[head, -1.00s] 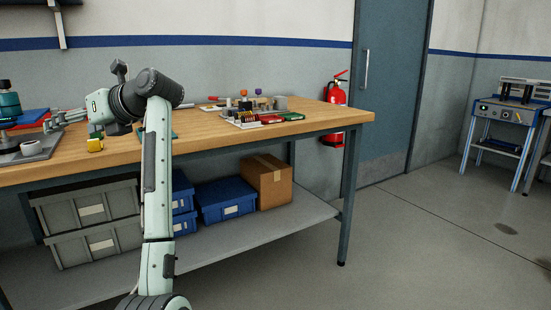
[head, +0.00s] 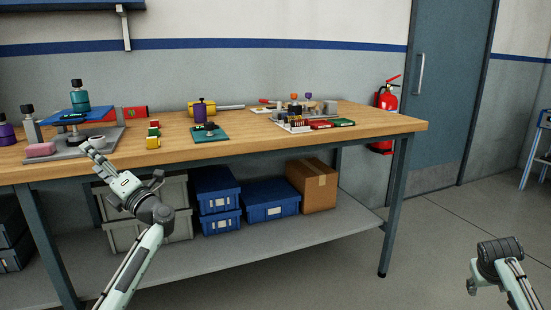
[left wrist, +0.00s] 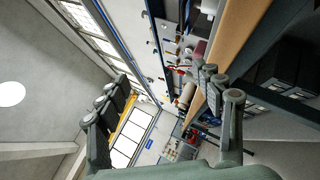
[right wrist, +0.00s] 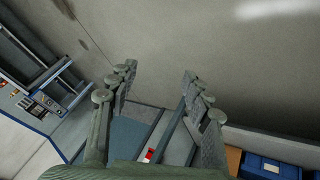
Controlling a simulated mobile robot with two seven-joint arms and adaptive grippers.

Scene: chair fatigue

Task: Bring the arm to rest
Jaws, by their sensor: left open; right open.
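My left gripper (head: 90,150) is in front of the workbench's (head: 375,127) left part, with its fingers pointing up and left toward the bench edge. In the left wrist view its fingers (left wrist: 162,80) stand wide apart with nothing between them. Part of my right arm (head: 500,260) shows at the lower right of the head view, over bare floor; its fingers cannot be made out there. In the right wrist view the right gripper's fingers (right wrist: 158,75) are apart and empty.
Blue boxes (head: 270,200) and a cardboard box (head: 312,184) sit on the lower shelf. Floor on the right is open.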

